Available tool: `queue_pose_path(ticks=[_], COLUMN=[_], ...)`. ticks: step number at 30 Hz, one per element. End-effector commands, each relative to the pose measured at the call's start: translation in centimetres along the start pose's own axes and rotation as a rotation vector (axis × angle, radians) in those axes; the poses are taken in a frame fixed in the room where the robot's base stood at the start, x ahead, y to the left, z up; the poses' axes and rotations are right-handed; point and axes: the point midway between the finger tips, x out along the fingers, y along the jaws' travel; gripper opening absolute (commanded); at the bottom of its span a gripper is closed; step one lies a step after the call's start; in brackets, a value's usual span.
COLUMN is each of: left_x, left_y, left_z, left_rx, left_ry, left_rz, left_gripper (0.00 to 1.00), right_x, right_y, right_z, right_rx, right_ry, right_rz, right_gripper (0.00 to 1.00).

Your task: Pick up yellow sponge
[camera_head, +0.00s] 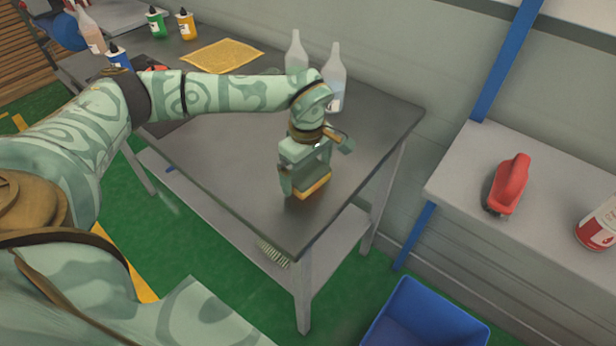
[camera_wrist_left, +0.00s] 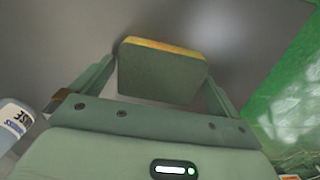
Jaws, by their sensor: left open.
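The yellow sponge (camera_head: 316,188) lies on the grey table (camera_head: 235,165) near its front right corner. In the left wrist view the sponge (camera_wrist_left: 162,72) shows a dark green face and a yellow strip along its far edge. My left gripper (camera_head: 304,190) is over the sponge, pointing down, with its fingers open. In the left wrist view the fingers of my left gripper (camera_wrist_left: 157,75) stand on either side of the sponge, with a small gap visible near the right finger. My right gripper is not in view.
Two clear bottles (camera_head: 333,80) stand behind the left gripper. A yellow cloth (camera_head: 222,56) lies farther back. A red-handled brush (camera_head: 510,184) is on the right shelf (camera_head: 455,165). A blue bin (camera_head: 425,318) stands on the floor. The table in front of the arm is clear.

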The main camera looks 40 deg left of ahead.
Motion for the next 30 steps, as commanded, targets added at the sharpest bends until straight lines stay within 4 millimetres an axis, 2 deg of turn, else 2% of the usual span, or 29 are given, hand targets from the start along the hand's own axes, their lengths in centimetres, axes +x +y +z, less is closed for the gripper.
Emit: queue_pose_path(ticks=[3, 6, 7, 20, 23, 26, 30], left_x=[-0.2, -0.2, -0.2, -0.6, -1.6, -3.3, -6.4], left_y=[0.0, 0.0, 0.0, 0.1, 0.1, 0.1, -2.1], left_z=[0.0, 0.0, 0.0, 0.0, 0.0, 0.0, -0.5], left_rx=[0.000, 0.000, 0.000, 0.000, 0.000, 0.000, -0.001], left_ry=[0.000, 0.000, 0.000, 0.001, 0.001, 0.002, 0.002], left_rz=[0.001, 0.001, 0.001, 0.002, 0.003, 0.006, 0.006], left_gripper=[0.97, 0.69, 0.64, 0.64, 0.64, 0.64, 0.64], right_x=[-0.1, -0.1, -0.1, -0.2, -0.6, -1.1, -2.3], right_y=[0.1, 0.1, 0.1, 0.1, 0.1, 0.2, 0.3], right_z=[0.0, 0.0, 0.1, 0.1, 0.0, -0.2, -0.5], right_rx=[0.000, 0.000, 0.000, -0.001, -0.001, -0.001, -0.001], right_ry=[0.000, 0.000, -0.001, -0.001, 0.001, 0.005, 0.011], right_rz=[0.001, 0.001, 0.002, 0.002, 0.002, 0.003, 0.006], right_gripper=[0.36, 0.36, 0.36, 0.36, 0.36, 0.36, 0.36])
